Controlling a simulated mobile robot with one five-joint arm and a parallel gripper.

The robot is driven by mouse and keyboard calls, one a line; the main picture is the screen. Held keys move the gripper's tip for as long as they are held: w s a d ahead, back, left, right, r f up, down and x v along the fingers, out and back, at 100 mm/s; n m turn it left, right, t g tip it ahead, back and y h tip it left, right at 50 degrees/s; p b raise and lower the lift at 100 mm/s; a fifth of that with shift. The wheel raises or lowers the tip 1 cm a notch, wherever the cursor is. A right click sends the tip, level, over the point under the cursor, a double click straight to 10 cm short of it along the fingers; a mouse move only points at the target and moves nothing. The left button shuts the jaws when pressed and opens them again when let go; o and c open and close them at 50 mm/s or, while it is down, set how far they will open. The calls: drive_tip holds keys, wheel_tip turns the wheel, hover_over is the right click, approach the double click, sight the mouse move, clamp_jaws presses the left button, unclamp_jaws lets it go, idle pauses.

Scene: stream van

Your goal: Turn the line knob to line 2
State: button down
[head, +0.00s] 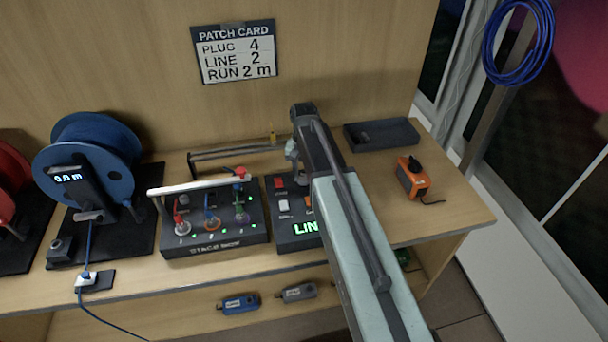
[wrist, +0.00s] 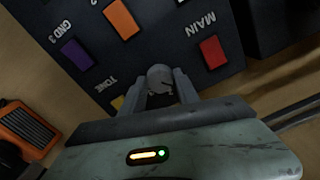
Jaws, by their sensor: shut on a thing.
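The line panel (head: 276,210) is a dark box on the bench, partly hidden by my arm. Its green display (head: 305,228) reads "LIN", with the rest, including any line number, covered. In the wrist view, the round grey knob (wrist: 160,74) sits on the dark panel face (wrist: 165,45) between my fingers. My gripper (wrist: 160,92) is shut on this knob. The knob's pointer direction is hard to make out. The patch card (head: 235,52) on the back wall reads plug 4, line 2, run 2 m.
A stage box (head: 213,243) with a pale handle and coloured plugs stands left of the panel. A blue cable reel (head: 88,155) is farther left. A dark tray (head: 381,134) and an orange device (head: 413,180) are at right. Several coloured buttons surround the knob, including a red one (wrist: 213,51).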

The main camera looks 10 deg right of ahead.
sight(303, 177)
drive_tip(key=m, duration=0.4)
drive_tip(key=shift+m, duration=2.2)
drive_tip(key=c, duration=0.9)
unclamp_jaws()
wheel_tip(303, 177, up, 8)
drive_tip(key=p, duration=0.8)
drive_tip(key=shift+f, duration=0.1)
